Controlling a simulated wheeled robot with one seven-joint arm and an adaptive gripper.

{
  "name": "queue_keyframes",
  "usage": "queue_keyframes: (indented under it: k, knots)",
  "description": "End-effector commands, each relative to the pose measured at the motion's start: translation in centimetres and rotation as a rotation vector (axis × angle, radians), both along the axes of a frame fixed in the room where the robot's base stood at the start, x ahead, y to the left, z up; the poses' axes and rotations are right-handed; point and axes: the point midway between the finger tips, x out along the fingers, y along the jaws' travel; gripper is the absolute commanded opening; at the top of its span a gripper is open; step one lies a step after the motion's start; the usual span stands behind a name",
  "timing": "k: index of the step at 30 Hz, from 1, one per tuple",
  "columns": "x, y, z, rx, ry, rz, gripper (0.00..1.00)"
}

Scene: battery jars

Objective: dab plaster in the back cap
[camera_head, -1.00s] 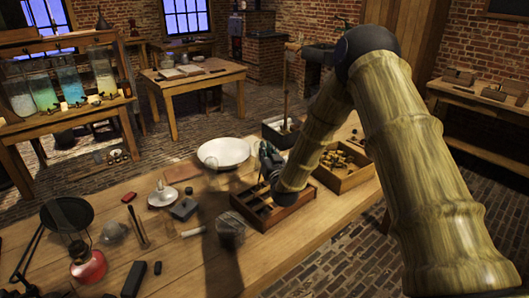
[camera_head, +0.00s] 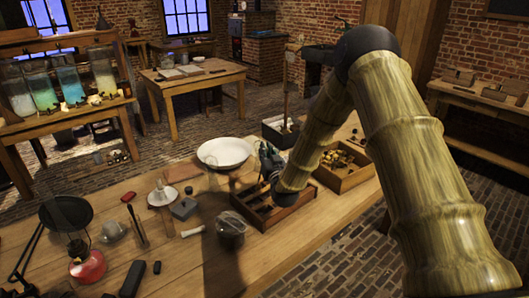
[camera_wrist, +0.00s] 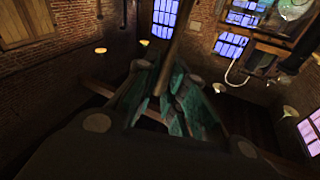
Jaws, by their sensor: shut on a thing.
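My gripper (camera_head: 268,156) is over the compartmented wooden tray (camera_head: 262,222), partly hidden behind my arm. In the wrist view, its teal fingers (camera_wrist: 180,97) are shut on a slim brown rod (camera_wrist: 173,42) that runs up out of them. I cannot tell the rod's tip or whether it carries plaster. A white bowl (camera_head: 224,151) stands just left of the gripper. A small pale dish (camera_head: 162,196) with something upright on it is further left. I cannot pick out the back cap for certain.
A box of small yellowish pieces (camera_head: 343,180) is right of the tray. A clear jar (camera_head: 231,232), a grey block (camera_head: 184,208) and a red burner (camera_head: 87,264) stand on the table. Tall glass jars (camera_head: 70,85) line the rack. The front middle of the table is fairly clear.

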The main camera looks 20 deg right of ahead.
Motion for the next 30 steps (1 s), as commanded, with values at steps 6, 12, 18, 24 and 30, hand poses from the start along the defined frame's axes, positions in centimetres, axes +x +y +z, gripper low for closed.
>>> queue_keyframes:
  k: [6,12,18,24,30]
  knots:
    - [0.0,0.0,-0.5,0.000,0.000,0.000,0.00]
    - [0.0,0.0,-0.9,0.000,0.000,0.000,0.00]
    - [0.0,0.0,-1.2,0.000,0.000,0.000,0.00]
    - [0.0,0.0,-1.6,0.000,0.000,0.000,0.00]
    - [0.0,0.0,-1.9,0.000,0.000,0.000,0.00]
